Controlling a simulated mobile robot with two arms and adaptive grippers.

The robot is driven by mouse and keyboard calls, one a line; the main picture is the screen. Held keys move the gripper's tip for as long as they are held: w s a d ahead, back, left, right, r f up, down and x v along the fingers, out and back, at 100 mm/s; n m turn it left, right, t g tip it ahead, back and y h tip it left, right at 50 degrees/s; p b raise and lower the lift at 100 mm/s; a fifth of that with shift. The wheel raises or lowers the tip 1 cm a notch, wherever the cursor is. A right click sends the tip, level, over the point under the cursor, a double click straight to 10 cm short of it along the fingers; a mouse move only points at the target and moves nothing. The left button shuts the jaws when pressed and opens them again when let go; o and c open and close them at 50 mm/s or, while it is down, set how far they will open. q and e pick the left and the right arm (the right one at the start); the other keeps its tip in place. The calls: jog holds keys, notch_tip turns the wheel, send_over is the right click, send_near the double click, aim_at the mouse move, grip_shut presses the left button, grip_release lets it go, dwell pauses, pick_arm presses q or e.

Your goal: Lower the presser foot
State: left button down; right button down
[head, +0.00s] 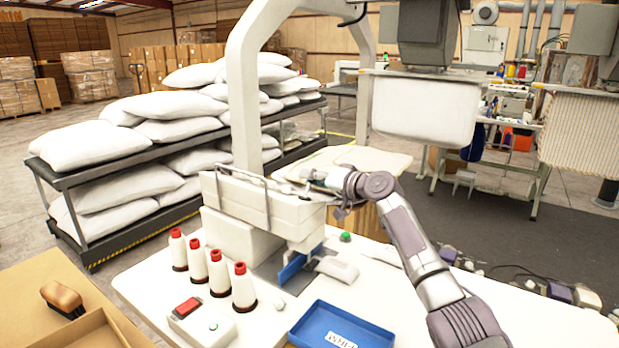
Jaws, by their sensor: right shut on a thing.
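The white sewing machine (262,201) stands on the white table (143,284), its head end toward the right. Its lower head (305,232) comes down over a dark plate with a blue piece (291,268) beside it. The presser foot is too small to make out there, so I cannot tell its height. My right gripper (316,182) is at the upper right end of the machine head, shut on a small part that its fingers hide. The right arm reaches in from the lower right. My left gripper is not in view.
Several thread cones (217,272) stand in front of the machine, near a control box with a red switch (187,307). A blue tray (343,329) lies at the table's front. A brush (62,298) lies on the left surface. Pillows (88,145) fill the rack behind.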

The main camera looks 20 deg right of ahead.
jog(key=shift+w+d+f+m, duration=0.1)
jog(key=shift+f+m, duration=0.05)
jog(key=shift+m, duration=0.15)
dwell(0.4)
jog(key=c, duration=1)
grip_release()
jog(key=shift+d, duration=0.1)
jog(key=shift+o, duration=0.2)
jog(key=v, duration=1.2)
jog(key=shift+w, duration=0.1)
